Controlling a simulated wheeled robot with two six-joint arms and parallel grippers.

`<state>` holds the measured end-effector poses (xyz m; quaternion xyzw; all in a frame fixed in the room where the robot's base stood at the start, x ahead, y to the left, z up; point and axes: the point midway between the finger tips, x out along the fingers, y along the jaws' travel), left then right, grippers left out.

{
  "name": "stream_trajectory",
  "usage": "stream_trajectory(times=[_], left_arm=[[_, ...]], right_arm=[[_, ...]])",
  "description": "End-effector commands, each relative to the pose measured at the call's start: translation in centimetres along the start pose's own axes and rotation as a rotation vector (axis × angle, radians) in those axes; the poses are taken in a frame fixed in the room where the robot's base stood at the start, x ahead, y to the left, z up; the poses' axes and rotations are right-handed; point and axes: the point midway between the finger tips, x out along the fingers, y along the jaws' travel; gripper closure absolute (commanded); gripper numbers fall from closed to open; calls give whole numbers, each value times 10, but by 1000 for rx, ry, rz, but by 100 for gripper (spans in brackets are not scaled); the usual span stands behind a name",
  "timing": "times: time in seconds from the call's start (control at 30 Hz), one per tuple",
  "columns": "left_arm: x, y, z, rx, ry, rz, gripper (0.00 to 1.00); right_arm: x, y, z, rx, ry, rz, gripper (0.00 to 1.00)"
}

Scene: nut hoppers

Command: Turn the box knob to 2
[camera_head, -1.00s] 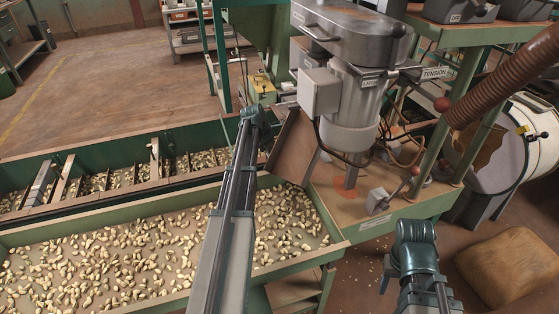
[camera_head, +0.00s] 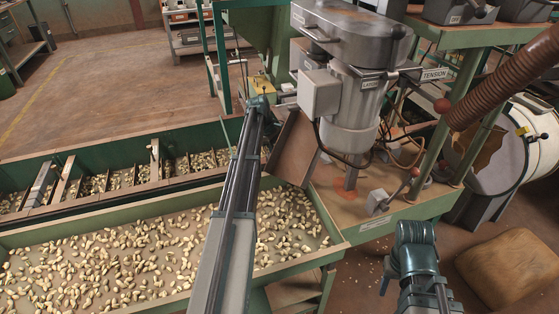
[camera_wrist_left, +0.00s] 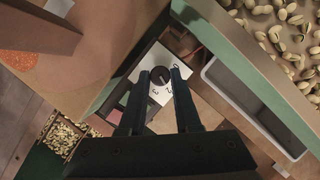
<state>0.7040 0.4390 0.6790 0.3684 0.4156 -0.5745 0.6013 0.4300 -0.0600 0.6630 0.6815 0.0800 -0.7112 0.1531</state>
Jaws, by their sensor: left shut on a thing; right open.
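The box knob (camera_wrist_left: 160,77) is a small dark round knob on a white dial plate (camera_wrist_left: 150,63) with black numerals, in the left wrist view. The numerals are small and partly covered, and I cannot read where the knob points. My left gripper (camera_wrist_left: 160,74) has its two dark fingers on either side of the knob, shut on it. In the head view the left gripper and the knob are hidden or too small to make out beyond my left arm. My right gripper (camera_head: 386,281), low at the right in the head view, is open, empty and far from the knob.
A green trough (camera_head: 335,243) of nuts lies at the left, with a divided trough behind it. A grey machine (camera_head: 352,95) stands on a green-edged table (camera_head: 385,218). A tan sack (camera_head: 510,272) and a white drum (camera_head: 530,140) are at the right.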

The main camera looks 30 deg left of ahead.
Motion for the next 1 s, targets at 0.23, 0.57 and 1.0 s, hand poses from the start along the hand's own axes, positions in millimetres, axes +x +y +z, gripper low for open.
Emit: stream_trajectory(times=[0.23, 0.57, 1.0], left_arm=[[0, 0, 0, 46, 4, -20, 100], [0, 0, 0, 54, 4, -23, 100], [0, 0, 0, 53, 3, -23, 38]], right_arm=[[0, 0, 0, 0, 0, 0, 50], [0, 0, 0, 0, 0, 0, 50], [0, 0, 0, 0, 0, 0, 50]])
